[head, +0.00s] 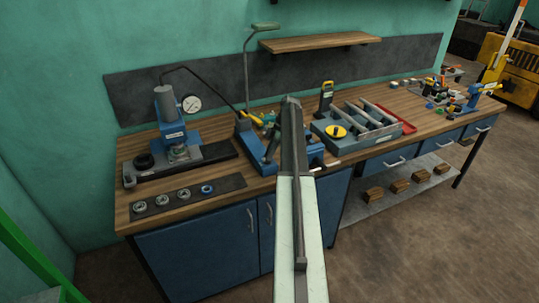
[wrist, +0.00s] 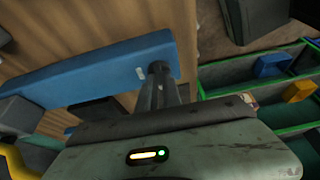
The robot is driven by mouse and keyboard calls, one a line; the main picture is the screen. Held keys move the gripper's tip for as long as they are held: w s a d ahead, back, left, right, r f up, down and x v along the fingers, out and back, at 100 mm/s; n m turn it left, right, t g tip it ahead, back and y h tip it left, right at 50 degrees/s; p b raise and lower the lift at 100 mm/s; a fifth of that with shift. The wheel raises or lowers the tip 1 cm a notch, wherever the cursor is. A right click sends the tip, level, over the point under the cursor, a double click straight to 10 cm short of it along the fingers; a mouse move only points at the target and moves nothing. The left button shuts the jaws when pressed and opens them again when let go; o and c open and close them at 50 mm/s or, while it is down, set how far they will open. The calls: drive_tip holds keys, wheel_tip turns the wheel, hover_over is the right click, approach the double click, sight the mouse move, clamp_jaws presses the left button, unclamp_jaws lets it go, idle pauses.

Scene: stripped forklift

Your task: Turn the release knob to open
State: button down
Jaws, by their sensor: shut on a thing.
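In the wrist view my gripper (wrist: 160,72) reaches forward with its dark fingers close together at the right end of a blue bar (wrist: 90,72). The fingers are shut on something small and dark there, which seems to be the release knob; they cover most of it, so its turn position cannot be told. A small white label sits on the bar just left of the fingertips. In the head view my arm reaches over the bench middle and hides the fingertips. The blue fixture (head: 268,164) shows left of the arm.
The wooden workbench (head: 130,215) carries a press (head: 172,125) with a gauge (head: 192,103) at left. In the wrist view, green-edged bins (wrist: 252,88) lie close on the right.

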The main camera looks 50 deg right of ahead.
drive_tip(key=shift+n, duration=0.3)
drive_tip(key=c, duration=1.5)
unclamp_jaws()
drive_tip(key=p+v, duration=0.7)
drive_tip(key=shift+d+r, duration=0.15)
drive_tip(key=shift+r, duration=0.2)
